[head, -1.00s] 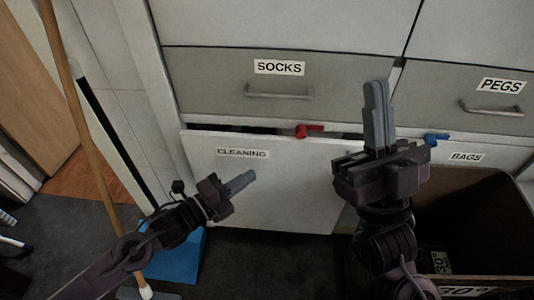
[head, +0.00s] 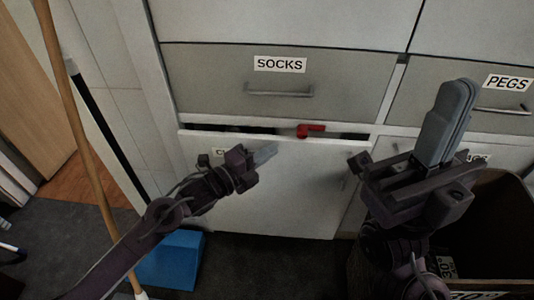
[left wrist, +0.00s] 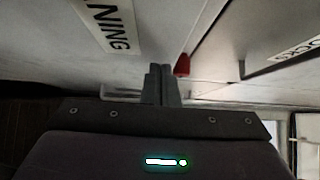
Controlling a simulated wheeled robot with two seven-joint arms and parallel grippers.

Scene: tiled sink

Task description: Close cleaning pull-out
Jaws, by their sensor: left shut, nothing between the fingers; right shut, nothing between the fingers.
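The cleaning pull-out (head: 290,200) is a pale front panel below the socks drawer in the head view. It stands out a little, with a dark gap along its top edge. Its label is mostly hidden behind my left gripper; part of it (left wrist: 115,25) shows in the left wrist view. A red handle-like piece (head: 311,130) sits at the top edge of the panel, and also shows in the left wrist view (left wrist: 182,65). My left gripper (head: 265,153) is shut and empty in front of the panel. My right gripper (head: 446,120) is shut and empty, pointing up, right of the panel.
The socks drawer (head: 220,85) is above and the pegs drawer (head: 505,90) is at upper right. A dark open bin (head: 510,215) stands at lower right. A wooden pole (head: 85,150) leans at the left, near a blue box (head: 172,262) on the floor.

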